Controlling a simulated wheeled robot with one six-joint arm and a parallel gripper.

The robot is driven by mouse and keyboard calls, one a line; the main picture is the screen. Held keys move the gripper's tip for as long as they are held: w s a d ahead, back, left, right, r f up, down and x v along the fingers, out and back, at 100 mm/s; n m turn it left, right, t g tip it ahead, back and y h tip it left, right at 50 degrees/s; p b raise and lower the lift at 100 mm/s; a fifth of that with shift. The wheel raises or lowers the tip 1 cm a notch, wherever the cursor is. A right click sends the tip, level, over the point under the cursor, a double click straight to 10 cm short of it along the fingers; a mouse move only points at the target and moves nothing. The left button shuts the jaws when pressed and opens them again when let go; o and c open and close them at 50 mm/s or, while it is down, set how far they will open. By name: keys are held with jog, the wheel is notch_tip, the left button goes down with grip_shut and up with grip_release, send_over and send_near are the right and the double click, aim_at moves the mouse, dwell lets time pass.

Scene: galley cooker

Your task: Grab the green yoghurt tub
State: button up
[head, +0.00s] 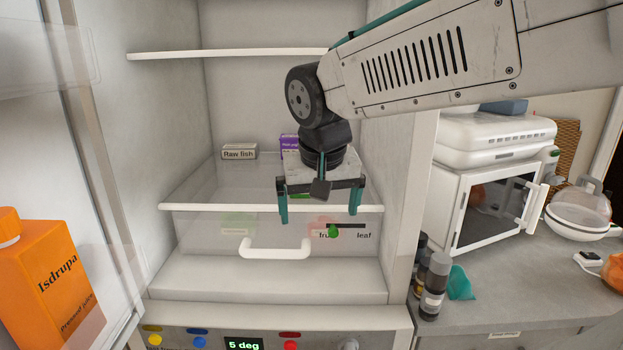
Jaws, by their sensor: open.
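My gripper (319,209) is inside the open fridge, in front of the glass shelf above the clear drawer. Its two teal fingers are wide apart and nothing shows between them but a small green patch (303,196) behind the gripper body. That patch may be part of the green yoghurt tub; most of it is hidden, so I cannot tell. A pale green shape (238,222) also shows faintly through the clear drawer front. I cannot make out its kind.
A "Raw fish" box (239,152) and a purple box (290,146) stand at the back of the shelf. A white shelf edge (190,208) and drawer handle (275,250) are near my gripper. Orange juice (45,275) stands left; a microwave (490,210) is right.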

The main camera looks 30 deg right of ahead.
jog(key=w+d, duration=0.2)
jog(key=w, duration=0.3)
jog(key=w+d+r+m, duration=0.1)
jog(key=w+d, duration=0.2)
jog(key=w, duration=0.2)
jog(key=w+d+m, duration=0.1)
jog(key=w+d, duration=0.1)
jog(key=w, duration=0.4)
jog(key=shift+d+r+t+h, duration=0.25)
jog(key=shift+d+t+h, duration=0.05)
jog(key=shift+d+h, duration=0.1)
jog(key=x, duration=0.5)
jog(key=shift+w+d, duration=0.1)
jog(key=shift+w, duration=0.2)
jog(key=c, duration=1.2)
